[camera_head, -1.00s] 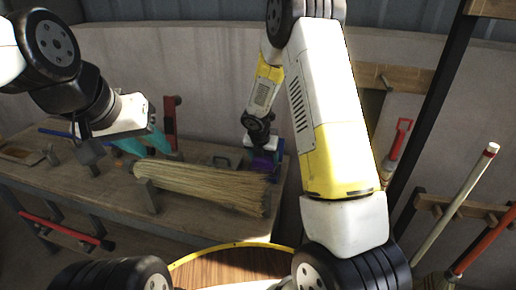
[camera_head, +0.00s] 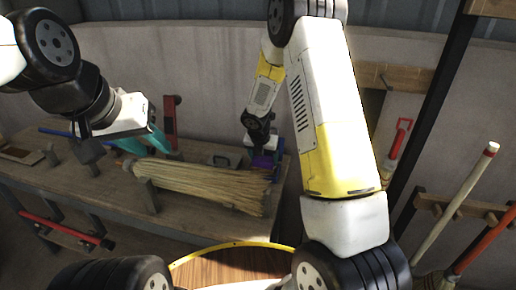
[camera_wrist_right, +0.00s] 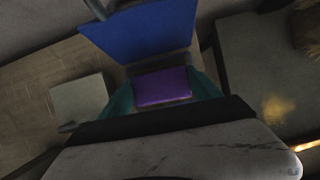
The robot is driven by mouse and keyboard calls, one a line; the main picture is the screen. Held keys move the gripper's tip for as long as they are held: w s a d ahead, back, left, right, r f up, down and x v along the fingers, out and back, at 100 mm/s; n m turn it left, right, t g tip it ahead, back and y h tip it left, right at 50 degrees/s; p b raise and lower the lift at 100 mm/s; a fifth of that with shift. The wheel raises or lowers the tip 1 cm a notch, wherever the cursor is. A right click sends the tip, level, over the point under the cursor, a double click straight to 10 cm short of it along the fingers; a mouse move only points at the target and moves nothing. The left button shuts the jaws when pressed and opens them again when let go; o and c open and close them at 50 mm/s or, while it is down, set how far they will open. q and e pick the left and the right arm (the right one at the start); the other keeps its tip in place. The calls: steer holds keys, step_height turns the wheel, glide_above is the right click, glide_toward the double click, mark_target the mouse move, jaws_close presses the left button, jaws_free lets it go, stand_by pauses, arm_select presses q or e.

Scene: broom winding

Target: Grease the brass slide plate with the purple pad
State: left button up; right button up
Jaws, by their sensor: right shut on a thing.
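The purple pad (camera_wrist_right: 162,87) sits between the teal fingers of my right gripper (camera_wrist_right: 163,92) in the right wrist view. In the head view the pad (camera_head: 263,161) is a small purple patch under the right gripper (camera_head: 262,152), at the bench's right end. The right gripper is shut on the pad. I cannot make out the brass slide plate for certain; a small golden patch (camera_wrist_right: 278,106) shows on a grey surface at the right of the wrist view. My left gripper (camera_head: 140,144), with teal fingers apart, is open and empty above the bench's left part.
A straw bundle (camera_head: 200,184) lies along the wooden bench (camera_head: 100,197), between the grippers. A blue panel (camera_wrist_right: 145,34) and a pale block (camera_wrist_right: 79,104) lie near the pad in the wrist view. Brooms hang at the right.

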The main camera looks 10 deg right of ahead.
mark_target(264, 158)
steer(key=shift+r, duration=3.45)
